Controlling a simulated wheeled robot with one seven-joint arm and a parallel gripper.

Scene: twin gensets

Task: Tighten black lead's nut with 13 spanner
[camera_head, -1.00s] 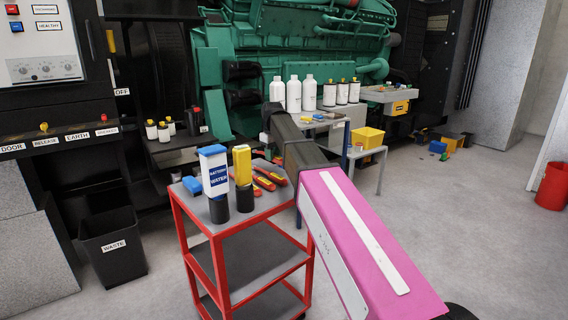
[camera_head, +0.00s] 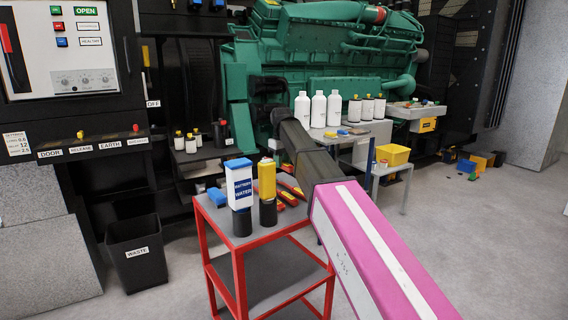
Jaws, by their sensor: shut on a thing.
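My arm reaches from the lower right toward the green engine (camera_head: 330,50). Its pink link and black forearm show, but my gripper is hidden beyond the far end of the forearm. I cannot make out a 13 spanner, the black lead or its nut. Red-handled tools (camera_head: 291,186) lie on the red trolley (camera_head: 239,270), partly behind a yellow-and-black container (camera_head: 267,180); I cannot tell their exact kind. A white battery water bottle (camera_head: 239,187) with a blue cap stands beside that container.
A bench (camera_head: 350,137) with several white bottles stands before the engine. A yellow bin (camera_head: 392,154) sits on a small stand to its right. A black waste bin (camera_head: 137,255) stands left of the trolley. The floor at the right is mostly clear.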

